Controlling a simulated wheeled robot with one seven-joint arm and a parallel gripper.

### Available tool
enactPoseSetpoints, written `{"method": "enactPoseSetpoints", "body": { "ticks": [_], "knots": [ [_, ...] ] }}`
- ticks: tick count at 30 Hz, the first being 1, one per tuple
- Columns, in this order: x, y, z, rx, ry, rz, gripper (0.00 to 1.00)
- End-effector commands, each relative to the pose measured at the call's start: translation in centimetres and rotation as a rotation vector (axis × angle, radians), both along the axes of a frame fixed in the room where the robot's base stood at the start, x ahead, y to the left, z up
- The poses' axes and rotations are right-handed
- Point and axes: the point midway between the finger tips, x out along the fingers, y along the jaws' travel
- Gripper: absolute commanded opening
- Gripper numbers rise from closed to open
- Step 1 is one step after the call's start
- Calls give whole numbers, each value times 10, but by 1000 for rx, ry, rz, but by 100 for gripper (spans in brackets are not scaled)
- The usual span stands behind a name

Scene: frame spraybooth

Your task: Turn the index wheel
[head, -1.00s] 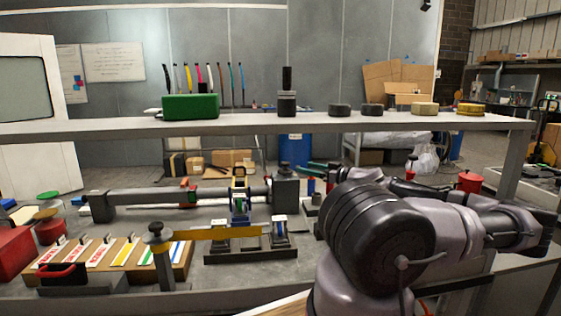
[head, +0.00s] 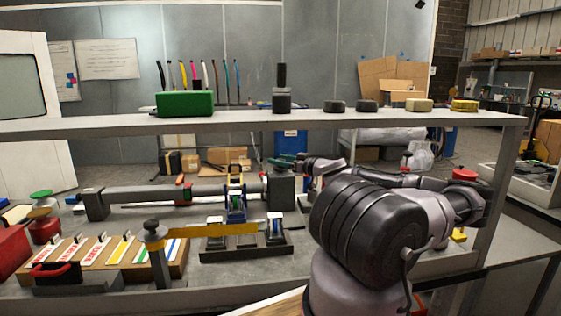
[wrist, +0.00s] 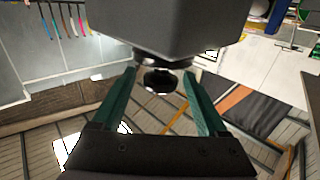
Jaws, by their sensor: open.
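A frame tube clamped in a fixture (head: 143,194) lies along the bench, ending at a dark grey block (head: 281,190) on its right. In the wrist view the same block (wrist: 165,28) fills the top middle. A round dark wheel-like part (wrist: 160,82) with a shiny rim sits at the block's edge, between the two green fingers of my open gripper (wrist: 158,75). It seems to be the index wheel. Whether the fingers touch it cannot be told. The head view does not show it.
A shelf (head: 240,125) crosses above the bench, bearing a green box (head: 184,104) and several small blocks. A post (head: 155,255) with a yellow bar (head: 225,229) stands in front of the fixture. A labelled rack (head: 110,255) and a red box (head: 14,247) are at left.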

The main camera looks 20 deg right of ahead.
Motion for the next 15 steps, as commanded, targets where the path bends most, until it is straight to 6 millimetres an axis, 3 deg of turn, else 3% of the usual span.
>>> {"method": "enactPoseSetpoints", "body": {
  "ticks": [1,7,15],
  "knots": [
    [0,0,0,0,0,0,76],
    [0,0,0,0,0,0,0],
    [0,-1,0,0,1,21,0]
  ]
}}
